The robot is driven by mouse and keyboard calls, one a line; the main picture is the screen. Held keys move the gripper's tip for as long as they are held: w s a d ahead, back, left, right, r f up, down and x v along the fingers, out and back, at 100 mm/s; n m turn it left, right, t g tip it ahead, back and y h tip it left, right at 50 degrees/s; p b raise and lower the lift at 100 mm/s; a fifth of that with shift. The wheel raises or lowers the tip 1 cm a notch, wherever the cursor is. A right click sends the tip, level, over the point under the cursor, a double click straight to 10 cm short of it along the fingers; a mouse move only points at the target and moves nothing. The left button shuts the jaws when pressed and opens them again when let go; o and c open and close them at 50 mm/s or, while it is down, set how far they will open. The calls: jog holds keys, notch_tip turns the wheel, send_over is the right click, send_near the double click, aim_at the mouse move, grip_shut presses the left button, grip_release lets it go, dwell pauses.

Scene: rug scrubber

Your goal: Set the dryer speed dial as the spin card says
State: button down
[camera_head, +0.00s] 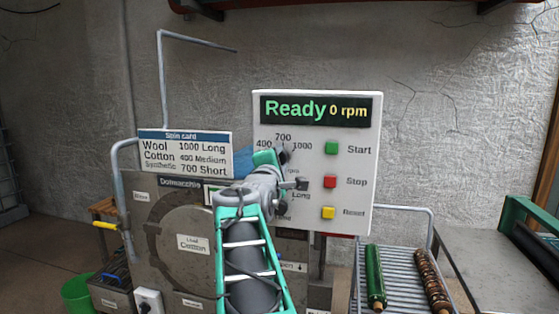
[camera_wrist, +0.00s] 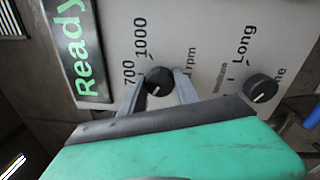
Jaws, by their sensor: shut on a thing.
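The speed dial (camera_wrist: 158,80), a round black knob with a white mark, sits between the two fingers of my gripper (camera_wrist: 158,92), which is shut on it. Its mark seems to point up-left on the panel, toward the 400 side; the 400 label is hidden in the wrist view. The white control panel (camera_head: 360,120) shows 400, 700 and 1000 rpm around that dial in the head view, where my gripper (camera_head: 281,157) covers most of it. The spin card (camera_head: 185,152) reads Wool 1000 Long, Cotton 400 Medium, Synthetic 700 Short. The load label (camera_head: 193,244) reads Cotton.
A second black dial (camera_wrist: 262,88) with Long and Medium labels is beside the speed dial. The display (camera_head: 315,109) reads Ready 0 rpm. Start (camera_head: 331,148), Stop (camera_head: 330,182) and Reset (camera_head: 328,213) buttons line the panel's right.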

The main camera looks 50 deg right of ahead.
dwell(0.4)
jog(key=c, duration=0.9)
grip_release()
jog(key=b+v, duration=0.2)
jog(key=v, duration=0.5)
jog(key=shift+s+a, duration=0.2)
jog(key=shift+a, duration=0.15)
